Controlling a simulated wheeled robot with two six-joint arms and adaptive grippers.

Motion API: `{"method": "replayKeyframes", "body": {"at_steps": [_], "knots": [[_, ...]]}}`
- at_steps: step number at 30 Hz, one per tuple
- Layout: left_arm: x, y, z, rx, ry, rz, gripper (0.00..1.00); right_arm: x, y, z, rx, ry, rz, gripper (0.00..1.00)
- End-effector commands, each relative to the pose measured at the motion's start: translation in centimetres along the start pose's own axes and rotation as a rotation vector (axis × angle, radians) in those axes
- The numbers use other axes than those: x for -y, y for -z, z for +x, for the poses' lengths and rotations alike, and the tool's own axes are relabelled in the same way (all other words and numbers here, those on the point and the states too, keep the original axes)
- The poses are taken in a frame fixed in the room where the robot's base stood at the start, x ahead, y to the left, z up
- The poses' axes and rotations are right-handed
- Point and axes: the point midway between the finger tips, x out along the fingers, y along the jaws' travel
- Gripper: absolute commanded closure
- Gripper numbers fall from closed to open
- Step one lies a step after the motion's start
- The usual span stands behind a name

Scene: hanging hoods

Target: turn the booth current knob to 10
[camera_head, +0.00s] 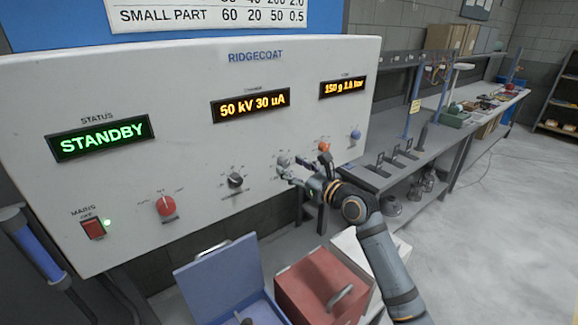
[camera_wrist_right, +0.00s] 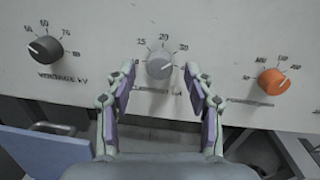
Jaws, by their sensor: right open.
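The booth current knob (camera_head: 284,160) is a light grey knob on the white RIDGECOAT panel (camera_head: 190,130). In the right wrist view the current knob (camera_wrist_right: 160,65) sits centred inside a printed scale with 15, 20 and 30 readable. Its pointer direction is hard to make out. The panel's middle display (camera_head: 251,105) reads 50 kV 30 uA. My right gripper (camera_head: 285,172) is at the panel beside this knob, open. In the wrist view its fingers (camera_wrist_right: 160,82) straddle the knob's lower area, with visible gaps on both sides. My left gripper is not in view.
A black voltage knob (camera_wrist_right: 45,49) is left of the current knob and an orange knob (camera_wrist_right: 273,82) is right. A red knob (camera_head: 166,206) and a blue knob (camera_head: 355,135) are farther out. A blue box (camera_head: 225,285) and a red box (camera_head: 325,285) stand below the panel.

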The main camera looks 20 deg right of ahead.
Motion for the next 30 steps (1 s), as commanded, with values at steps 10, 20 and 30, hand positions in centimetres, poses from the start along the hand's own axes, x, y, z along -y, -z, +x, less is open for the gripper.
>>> {"method": "replayKeyframes", "body": {"at_steps": [10,20,30], "knots": [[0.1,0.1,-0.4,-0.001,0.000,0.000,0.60,0.0,0.1,2.1,-0.002,0.000,-0.002,0.46],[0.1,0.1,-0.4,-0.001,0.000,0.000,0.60,0.0,0.1,2.0,-0.002,0.001,-0.002,0.74],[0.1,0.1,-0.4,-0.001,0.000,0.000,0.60,0.0,0.1,2.0,-0.003,0.001,-0.005,1.00]]}}
